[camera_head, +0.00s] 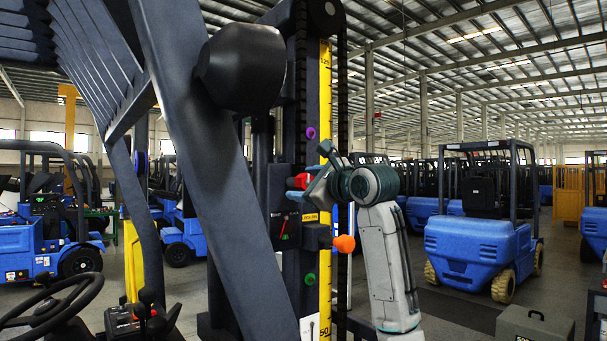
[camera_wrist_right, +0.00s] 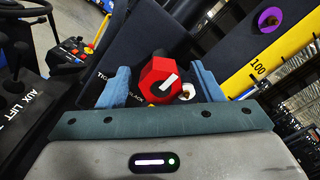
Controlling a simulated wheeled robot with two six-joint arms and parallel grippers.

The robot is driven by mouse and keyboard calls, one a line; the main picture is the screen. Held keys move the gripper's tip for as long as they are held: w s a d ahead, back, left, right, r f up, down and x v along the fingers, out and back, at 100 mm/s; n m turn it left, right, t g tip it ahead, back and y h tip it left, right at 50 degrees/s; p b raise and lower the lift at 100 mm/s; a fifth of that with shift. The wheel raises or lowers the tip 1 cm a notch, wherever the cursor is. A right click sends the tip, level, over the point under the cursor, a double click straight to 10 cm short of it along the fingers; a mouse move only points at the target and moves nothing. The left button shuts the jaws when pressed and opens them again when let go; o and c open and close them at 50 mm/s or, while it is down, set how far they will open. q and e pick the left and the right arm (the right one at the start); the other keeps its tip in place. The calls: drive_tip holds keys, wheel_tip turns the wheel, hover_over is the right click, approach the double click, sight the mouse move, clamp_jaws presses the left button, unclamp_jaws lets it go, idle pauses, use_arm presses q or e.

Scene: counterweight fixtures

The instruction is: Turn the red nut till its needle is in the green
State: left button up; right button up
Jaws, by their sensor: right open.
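The red nut (camera_head: 302,181) sits on the dark upright of the forklift mast in the head view. In the right wrist view the red nut (camera_wrist_right: 160,82) shows a white mark on its face and lies between the two blue fingers. My right gripper (camera_wrist_right: 163,86) is open, with one finger on each side of the nut; I cannot tell whether they touch it. In the head view my right gripper (camera_head: 312,184) is at the nut, partly covering it. A dark gauge box (camera_head: 286,230) below it has a small red needle and some green, too small to read. My left gripper is not in view.
A purple knob (camera_head: 310,132), an orange knob (camera_head: 344,243) and a green knob (camera_head: 310,279) stand along the yellow scale (camera_head: 325,100). A thick slanted bar (camera_head: 210,150) crosses close in front on the left. Blue forklifts (camera_head: 480,245) stand behind.

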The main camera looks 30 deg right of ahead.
drive_tip(key=shift+w, duration=0.1)
drive_tip(key=shift+c, duration=0.8)
drive_tip(key=c, duration=0.4)
drive_tip(key=shift+w, duration=0.1)
drive_tip(key=c, duration=0.4)
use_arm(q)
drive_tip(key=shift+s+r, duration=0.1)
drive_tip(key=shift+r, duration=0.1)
